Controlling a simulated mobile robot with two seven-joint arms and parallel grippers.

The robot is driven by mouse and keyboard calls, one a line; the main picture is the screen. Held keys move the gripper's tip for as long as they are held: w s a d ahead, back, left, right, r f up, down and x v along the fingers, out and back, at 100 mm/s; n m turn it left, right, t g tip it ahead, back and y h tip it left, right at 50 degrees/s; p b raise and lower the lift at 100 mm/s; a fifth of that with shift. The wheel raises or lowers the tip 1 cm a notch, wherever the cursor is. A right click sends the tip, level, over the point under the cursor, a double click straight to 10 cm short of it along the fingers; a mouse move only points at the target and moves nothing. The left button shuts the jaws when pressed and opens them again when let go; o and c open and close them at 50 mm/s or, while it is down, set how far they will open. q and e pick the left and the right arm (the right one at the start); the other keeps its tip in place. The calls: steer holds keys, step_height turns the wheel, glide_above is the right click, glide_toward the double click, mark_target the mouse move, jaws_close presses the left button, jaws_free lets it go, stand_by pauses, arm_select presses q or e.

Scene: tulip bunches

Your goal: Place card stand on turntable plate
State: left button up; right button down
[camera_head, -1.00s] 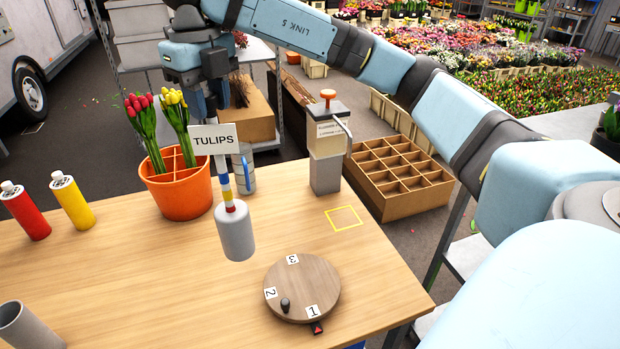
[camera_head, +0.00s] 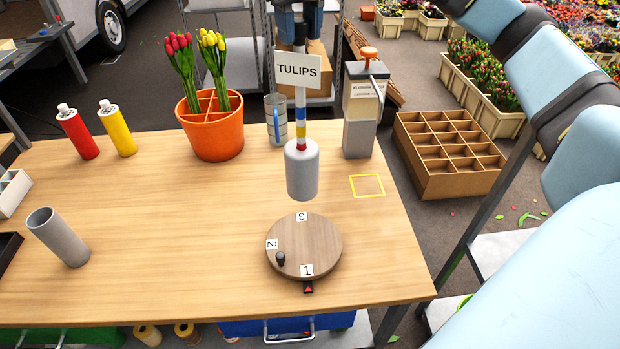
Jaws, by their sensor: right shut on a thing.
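The card stand (camera_head: 302,172) has a grey cylinder base, a pole with coloured bands and a white sign reading TULIPS. It is upright, and its base appears just above and behind the turntable plate's far edge in the picture, apart from the plate. My right gripper (camera_head: 300,42) is shut on the top of the stand's pole, with its fingers partly hidden behind the sign. The round wooden turntable plate (camera_head: 318,238) lies on the table, bears labels 1, 2 and 3 and a small black knob, and is otherwise empty. My left gripper is not in view.
Red (camera_head: 78,132) and yellow bottles (camera_head: 117,131) and a tilted grey tube (camera_head: 58,238) are left. A yellow square (camera_head: 367,186) marks free table.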

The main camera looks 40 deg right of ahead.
step_height(320, 180, down, 6)
glide_above(302, 147)
steer(key=f, duration=0.8)
steer(key=shift+w+d+f, duration=0.2)
steer(key=shift+w+f, duration=0.1)
steer(key=shift+f, duration=0.05)
steer(key=shift+f+p, duration=0.3)
steer(key=shift+f, duration=2.4)
steer(key=c, duration=0.8)
jaws_free()
